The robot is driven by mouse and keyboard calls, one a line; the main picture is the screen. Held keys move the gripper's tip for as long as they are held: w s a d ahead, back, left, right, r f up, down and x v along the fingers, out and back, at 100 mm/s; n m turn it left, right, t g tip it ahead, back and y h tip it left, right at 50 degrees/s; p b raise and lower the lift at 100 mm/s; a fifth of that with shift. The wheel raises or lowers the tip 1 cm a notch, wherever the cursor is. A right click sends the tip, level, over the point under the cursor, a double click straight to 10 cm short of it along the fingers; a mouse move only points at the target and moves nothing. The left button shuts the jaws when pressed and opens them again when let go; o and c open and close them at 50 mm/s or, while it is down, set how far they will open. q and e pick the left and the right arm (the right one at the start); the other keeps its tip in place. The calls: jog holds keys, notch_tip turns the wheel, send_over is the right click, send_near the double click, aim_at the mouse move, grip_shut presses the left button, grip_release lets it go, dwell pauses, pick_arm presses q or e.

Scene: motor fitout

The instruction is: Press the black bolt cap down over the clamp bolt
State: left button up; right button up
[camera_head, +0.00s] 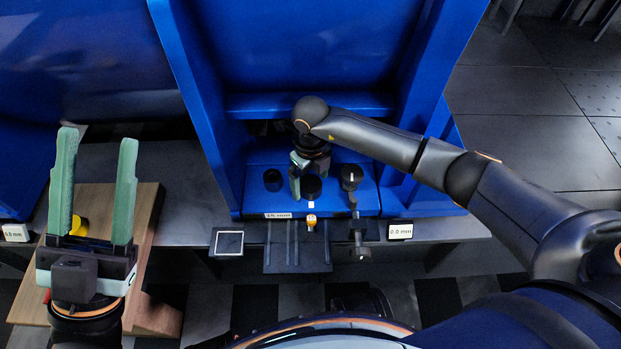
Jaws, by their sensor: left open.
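Three dark round pieces stand in a row on the blue ledge (228,204): a left one (272,180), a middle one (312,187) and a right one (350,174) with a lighter top. I cannot tell for sure which is the bolt cap or the clamp bolt. My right gripper (300,187) points down at the middle piece, with a green finger at its left side. Its other finger is hidden, and so is any grip or contact. My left gripper (98,140) is open and empty, its two green fingers upright over the wooden board, away from the ledge.
Blue walls (205,110) flank the ledge. A grey lever (355,215) and a small orange-and-white piece (311,222) are at its front edge. A dark plate (298,258) hangs below. A display (400,231) reads 0.0 mm.

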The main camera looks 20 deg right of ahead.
aim_at(311, 183)
dwell(0.3)
notch_tip(311, 183, up, 8)
jog(key=p, duration=0.3)
jog(key=shift+f, duration=0.2)
